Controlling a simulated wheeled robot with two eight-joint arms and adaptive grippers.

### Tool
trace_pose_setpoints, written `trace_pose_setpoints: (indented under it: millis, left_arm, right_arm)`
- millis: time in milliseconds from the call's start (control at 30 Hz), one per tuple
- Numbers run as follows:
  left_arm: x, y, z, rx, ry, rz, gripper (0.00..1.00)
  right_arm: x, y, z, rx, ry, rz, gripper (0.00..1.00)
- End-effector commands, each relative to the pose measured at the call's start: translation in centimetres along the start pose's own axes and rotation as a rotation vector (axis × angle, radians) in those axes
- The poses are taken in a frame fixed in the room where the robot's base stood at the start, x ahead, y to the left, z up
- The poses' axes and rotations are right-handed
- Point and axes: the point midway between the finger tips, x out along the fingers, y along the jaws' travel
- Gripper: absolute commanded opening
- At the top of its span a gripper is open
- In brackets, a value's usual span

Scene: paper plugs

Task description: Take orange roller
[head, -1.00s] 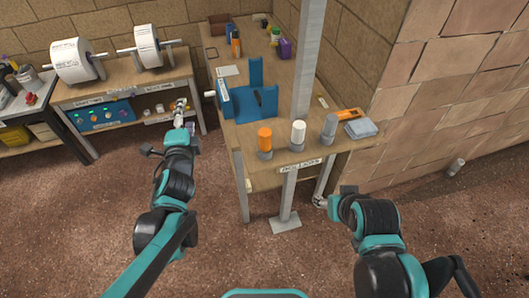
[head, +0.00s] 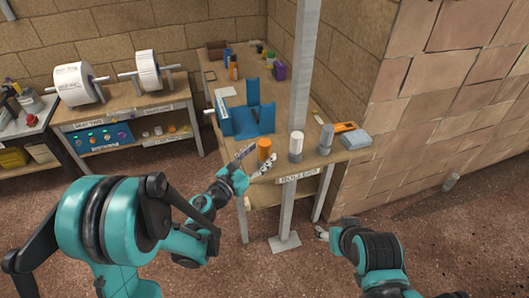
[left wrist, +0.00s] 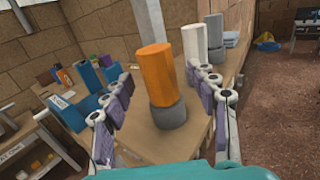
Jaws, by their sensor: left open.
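The orange roller (head: 264,149) stands upright near the front left corner of the wooden bench (head: 297,169). In the left wrist view the orange roller (left wrist: 156,80) rises from a grey base (left wrist: 167,118). My left gripper (head: 256,157) is open at the roller, with one finger to each side of it in the wrist view (left wrist: 165,105). No clear contact shows. My right gripper (head: 321,232) is low in front of the bench, away from the rollers; its jaws are too small to read.
A white roller (head: 296,144) and a grey roller (head: 326,138) stand to the right of the orange one. A blue holder (head: 246,118) sits farther back. A grey block (head: 355,140) lies at the right.

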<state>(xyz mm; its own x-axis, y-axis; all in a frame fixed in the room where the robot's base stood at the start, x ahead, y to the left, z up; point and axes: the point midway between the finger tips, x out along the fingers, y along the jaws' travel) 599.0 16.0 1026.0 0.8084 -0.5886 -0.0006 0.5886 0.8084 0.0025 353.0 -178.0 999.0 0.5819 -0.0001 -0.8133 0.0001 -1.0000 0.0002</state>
Motion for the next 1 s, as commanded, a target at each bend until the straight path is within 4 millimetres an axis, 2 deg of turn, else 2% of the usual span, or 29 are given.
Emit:
trace_pose_setpoints:
  millis: [100,200,433,467,667,1000]
  left_arm:
    - [1.9,0.0,-0.2,-0.001,0.000,-0.002,0.59]
    - [2.7,0.1,-0.1,-0.002,0.000,0.000,0.59]
    - [2.9,0.1,0.0,-0.002,-0.001,0.001,0.59]
    - [2.9,0.1,0.0,-0.002,-0.001,0.001,0.56]
    - [2.8,0.1,0.0,-0.002,-0.001,0.001,0.03]
    - [2.8,0.1,0.2,-0.003,-0.001,0.001,0.01]
  right_arm:
    - [0.5,0.0,0.4,0.000,0.000,0.000,0.54]
    - [0.6,0.0,0.4,0.000,0.000,0.000,0.54]
    - [0.5,0.0,0.4,0.000,0.000,0.000,0.54]
    - [0.5,0.0,0.4,0.000,0.000,0.000,0.54]
    - [0.5,0.0,0.4,0.000,0.000,0.000,0.54]
    - [0.5,0.0,0.3,0.000,0.000,0.000,0.54]
